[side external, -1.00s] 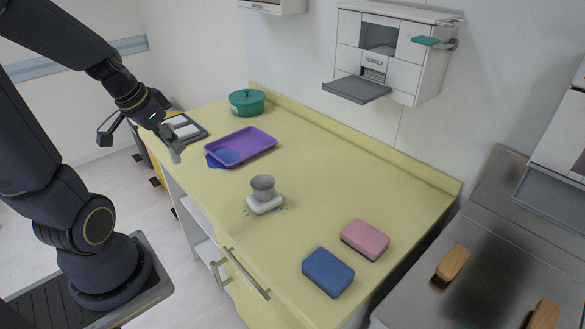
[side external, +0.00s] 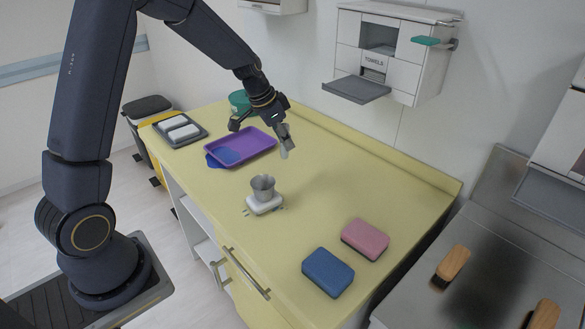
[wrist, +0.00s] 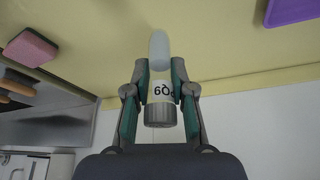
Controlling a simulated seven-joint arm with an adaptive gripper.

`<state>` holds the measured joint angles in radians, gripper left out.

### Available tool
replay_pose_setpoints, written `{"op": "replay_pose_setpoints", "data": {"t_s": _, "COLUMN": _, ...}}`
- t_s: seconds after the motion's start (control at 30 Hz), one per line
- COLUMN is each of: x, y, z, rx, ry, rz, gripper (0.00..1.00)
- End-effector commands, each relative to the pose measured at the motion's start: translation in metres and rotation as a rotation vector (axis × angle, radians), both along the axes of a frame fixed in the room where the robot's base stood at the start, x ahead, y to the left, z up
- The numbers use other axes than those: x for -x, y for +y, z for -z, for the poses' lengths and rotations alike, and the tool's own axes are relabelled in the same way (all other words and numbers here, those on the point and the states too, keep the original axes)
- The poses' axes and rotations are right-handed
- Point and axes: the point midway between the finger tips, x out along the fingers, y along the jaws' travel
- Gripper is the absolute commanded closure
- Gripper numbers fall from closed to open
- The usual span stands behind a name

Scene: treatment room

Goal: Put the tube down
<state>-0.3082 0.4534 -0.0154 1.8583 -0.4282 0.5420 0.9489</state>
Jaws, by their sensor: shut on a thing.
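My gripper (wrist: 160,80) is shut on the tube (wrist: 160,50), as the wrist view shows. The tube is whitish, with dark print on a white band and a grey ribbed end nearest my wrist. Its pale end points away from my palm. In the side external view my gripper (side external: 283,133) holds the tube (side external: 285,149) above the yellow counter (side external: 330,205), right of the purple tray (side external: 250,142). The tube hangs slightly tilted there, and appears clear of the counter.
A grey cup (side external: 263,186) stands on a small white block (side external: 264,204). A blue sponge (side external: 328,272) and a pink sponge (side external: 365,239) lie near the right end. A green pot (side external: 241,101) stands at the back. The counter's middle right is clear.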

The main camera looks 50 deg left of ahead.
Motion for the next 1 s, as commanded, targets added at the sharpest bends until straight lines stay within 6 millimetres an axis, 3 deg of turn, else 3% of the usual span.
{"op": "replay_pose_setpoints", "data": {"t_s": 0.1, "x": -0.017, "y": 0.003, "z": 0.027, "rx": 0.003, "ry": 0.008, "rz": -0.001, "gripper": 0.97}}
{"op": "replay_pose_setpoints", "data": {"t_s": 0.23, "x": -0.031, "y": 0.006, "z": 0.043, "rx": 0.001, "ry": 0.005, "rz": -0.001, "gripper": 0.97}}
{"op": "replay_pose_setpoints", "data": {"t_s": 0.47, "x": -0.042, "y": 0.007, "z": 0.057, "rx": 0.002, "ry": 0.005, "rz": -0.002, "gripper": 0.97}}
{"op": "replay_pose_setpoints", "data": {"t_s": 0.63, "x": -0.041, "y": 0.007, "z": 0.082, "rx": 0.003, "ry": 0.005, "rz": -0.003, "gripper": 0.97}}
{"op": "replay_pose_setpoints", "data": {"t_s": 1.0, "x": -0.041, "y": 0.007, "z": 0.087, "rx": 0.002, "ry": 0.004, "rz": -0.002, "gripper": 0.97}}
